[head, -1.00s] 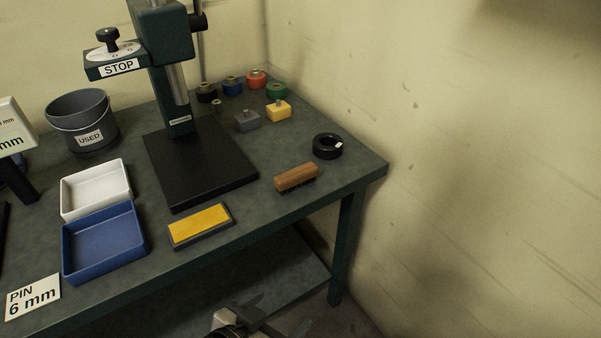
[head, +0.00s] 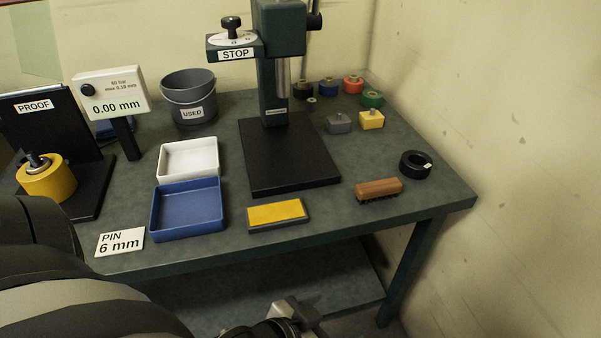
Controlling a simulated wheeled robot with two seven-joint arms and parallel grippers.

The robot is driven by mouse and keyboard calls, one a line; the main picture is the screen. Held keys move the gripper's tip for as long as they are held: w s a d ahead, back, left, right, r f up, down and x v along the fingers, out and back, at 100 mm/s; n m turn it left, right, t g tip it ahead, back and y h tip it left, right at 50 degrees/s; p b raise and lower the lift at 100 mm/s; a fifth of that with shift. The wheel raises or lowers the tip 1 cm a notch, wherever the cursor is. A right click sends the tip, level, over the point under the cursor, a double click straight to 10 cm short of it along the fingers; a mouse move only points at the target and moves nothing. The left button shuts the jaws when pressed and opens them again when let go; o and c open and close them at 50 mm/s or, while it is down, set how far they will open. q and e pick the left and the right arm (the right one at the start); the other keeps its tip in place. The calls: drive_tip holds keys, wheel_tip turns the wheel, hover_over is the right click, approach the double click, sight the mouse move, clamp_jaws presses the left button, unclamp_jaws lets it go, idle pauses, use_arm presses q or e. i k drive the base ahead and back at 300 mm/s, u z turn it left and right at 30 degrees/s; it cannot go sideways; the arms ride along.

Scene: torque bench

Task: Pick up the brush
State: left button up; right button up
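The brush (head: 379,189) has a brown wooden back and dark bristles facing down. It lies on the bench at the front right, near the front edge and left of a black ring. One of my grippers (head: 299,313) shows partly at the bottom of the head view, below the bench's front edge. It is apart from the brush, and its fingers are too cut off to tell their state. My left arm fills the lower left corner; its gripper is out of view.
The bench (head: 330,208) is clear around the brush. A yellow pad (head: 277,213), a black press base (head: 290,180), a black ring (head: 416,164) and small blocks (head: 371,119) stand nearby. Blue (head: 187,209) and white (head: 188,159) trays are at left. A wall bounds the right.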

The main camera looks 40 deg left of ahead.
sight(382, 188)
drive_tip(key=k, duration=0.6)
drive_tip(key=z, duration=0.5)
drive_tip(key=i, duration=1.15)
drive_tip(key=u, duration=0.6)
